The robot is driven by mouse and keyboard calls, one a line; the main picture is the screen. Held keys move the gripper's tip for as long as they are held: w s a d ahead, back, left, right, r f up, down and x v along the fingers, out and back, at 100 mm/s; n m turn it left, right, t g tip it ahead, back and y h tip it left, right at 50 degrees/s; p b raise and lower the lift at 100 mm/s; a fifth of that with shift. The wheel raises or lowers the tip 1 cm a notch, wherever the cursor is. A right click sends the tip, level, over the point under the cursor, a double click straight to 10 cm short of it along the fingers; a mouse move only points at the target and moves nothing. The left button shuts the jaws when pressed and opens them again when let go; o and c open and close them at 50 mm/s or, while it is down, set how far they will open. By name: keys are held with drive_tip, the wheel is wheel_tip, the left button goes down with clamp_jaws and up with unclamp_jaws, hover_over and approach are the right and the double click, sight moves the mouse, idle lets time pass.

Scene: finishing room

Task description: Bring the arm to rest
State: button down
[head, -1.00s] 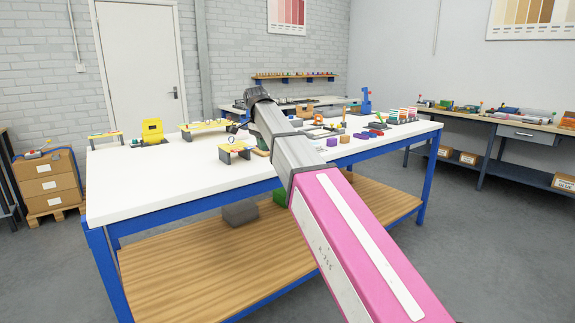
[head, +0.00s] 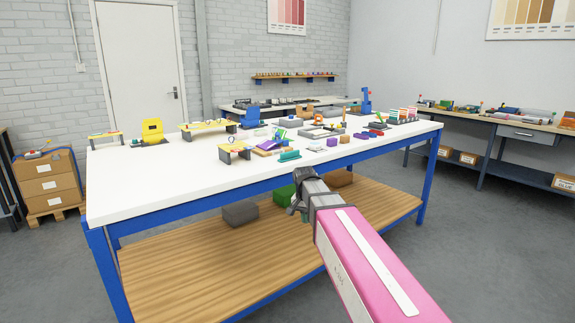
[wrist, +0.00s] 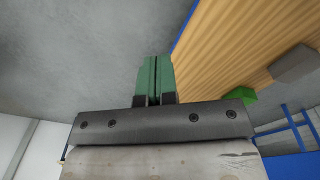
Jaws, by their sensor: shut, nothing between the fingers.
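My gripper (wrist: 155,78) shows in the wrist view as two green fingers pressed together, with nothing between them. In the head view my pink and grey arm reaches in from the lower right, and its dark far end is in front of the table's near edge. I cannot make out the fingertips there. The white-topped worktable (head: 140,185) with blue legs stands ahead of the arm. In the wrist view the fingers are apart from its wooden lower shelf (wrist: 225,50).
The tabletop holds small yellow racks (head: 234,151), a blue holder (head: 249,117), a teal block (head: 289,155) and other small pieces. A grey block (head: 240,212) and a green block (head: 284,195) lie on the lower shelf. Open floor (head: 480,240) lies to the right.

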drive_tip(key=s+d+f+n, duration=0.2)
drive_tip(key=s+d+f, duration=0.4)
drive_tip(key=s+f, duration=0.1)
drive_tip(key=s+d+f+n, duration=0.2)
drive_tip(key=s+d+f, duration=0.4)
drive_tip(key=s+f, duration=0.2)
wheel_tip(320, 180, down, 2)
drive_tip(key=shift+s+f+n+y, duration=0.25)
drive_tip(key=shift+s+n+y, duration=0.05)
drive_tip(key=shift+n, duration=0.1)
